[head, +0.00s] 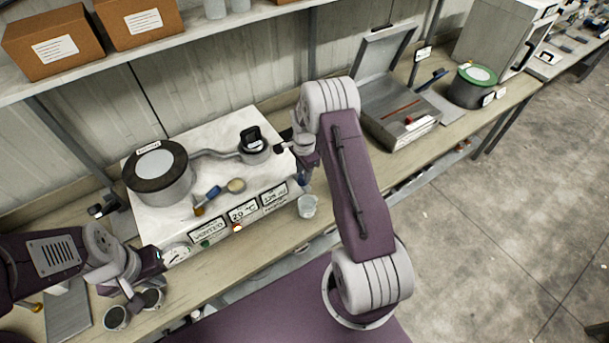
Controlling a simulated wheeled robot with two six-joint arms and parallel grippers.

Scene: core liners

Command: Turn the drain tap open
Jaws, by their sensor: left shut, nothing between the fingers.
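A brass-coloured fitting (238,227) on the front of the white unit (175,215) may be the drain tap, but it is too small to be sure. A blue-handled brass valve (207,198) lies on the unit's top, beside a brass disc (236,185). A small cup (307,206) stands at the unit's front right corner. My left gripper (134,298) is shut and empty, low at the left, apart from the fitting. My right gripper (284,143) is near the unit's back right, beside the black-topped pot (254,144); its finger gap is unclear.
A black-lidded round vessel (159,172) stands on the unit, piped to the pot. A gauge (176,254) and label plates (243,211) line its front. Two small cups (117,317) sit near my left gripper. An open metal case (395,110) stands to the right.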

